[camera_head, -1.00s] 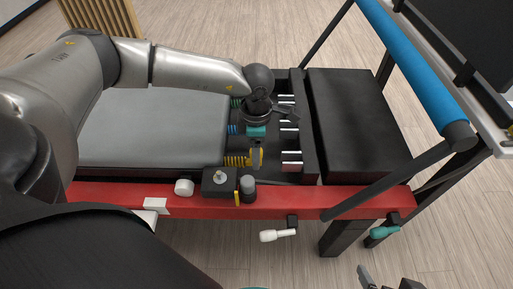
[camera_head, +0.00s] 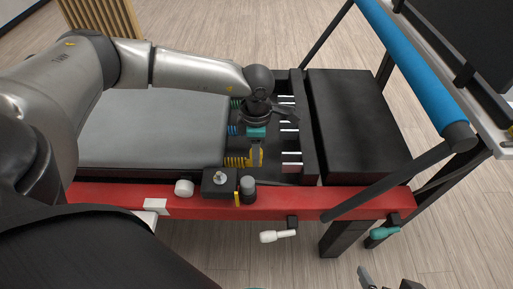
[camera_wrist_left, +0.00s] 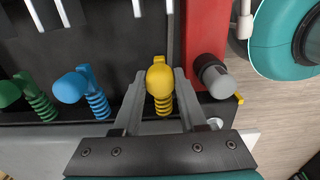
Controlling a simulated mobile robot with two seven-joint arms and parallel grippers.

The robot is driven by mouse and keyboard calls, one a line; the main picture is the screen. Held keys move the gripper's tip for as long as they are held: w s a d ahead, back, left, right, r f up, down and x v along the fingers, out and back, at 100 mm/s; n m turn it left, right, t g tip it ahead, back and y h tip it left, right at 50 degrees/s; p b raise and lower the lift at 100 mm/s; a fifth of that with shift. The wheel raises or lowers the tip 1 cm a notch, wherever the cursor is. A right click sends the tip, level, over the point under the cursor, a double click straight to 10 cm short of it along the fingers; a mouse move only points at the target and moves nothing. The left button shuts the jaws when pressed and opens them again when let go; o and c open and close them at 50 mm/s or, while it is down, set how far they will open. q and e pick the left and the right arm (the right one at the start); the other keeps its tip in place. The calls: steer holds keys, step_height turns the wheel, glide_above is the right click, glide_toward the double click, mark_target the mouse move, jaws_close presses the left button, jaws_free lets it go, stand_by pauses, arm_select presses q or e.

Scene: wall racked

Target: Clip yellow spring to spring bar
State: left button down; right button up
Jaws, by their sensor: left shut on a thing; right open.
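The yellow spring (camera_head: 236,161) lies at the near end of the row of springs, beside the red rail. Its round yellow knob (camera_wrist_left: 159,78) sits between the two fingers of my left gripper (camera_wrist_left: 160,92), which is shut on it. In the head view my left gripper (camera_head: 256,152) reaches down over the knob and partly hides it. The spring bar (camera_head: 306,150) is the black bar with several silver slots, to the right of the spring and apart from it. My right gripper (camera_head: 386,279) is open and empty at the bottom edge, partly cut off.
Blue (camera_wrist_left: 72,88) and green (camera_wrist_left: 12,92) springs lie beside the yellow one. The red rail (camera_head: 320,203) carries a black block (camera_head: 218,183) and a dark round knob (camera_head: 248,189) near my left gripper. A grey carriage pad (camera_head: 150,125) lies left.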

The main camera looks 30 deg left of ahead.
stand_by(0.3)
arm_select(q)
steer(key=w+d+b, duration=0.1)
steer(key=w+d, duration=0.2)
steer(key=d, duration=0.2)
steer(key=shift+w+d, duration=0.2)
steer(key=shift+d, duration=0.1)
steer(key=shift+c, duration=1.9)
jaws_free()
step_height(320, 180, up, 22)
steer(key=p, duration=1.1)
steer(key=shift+r+p, duration=0.15)
steer(key=shift+p, duration=0.15)
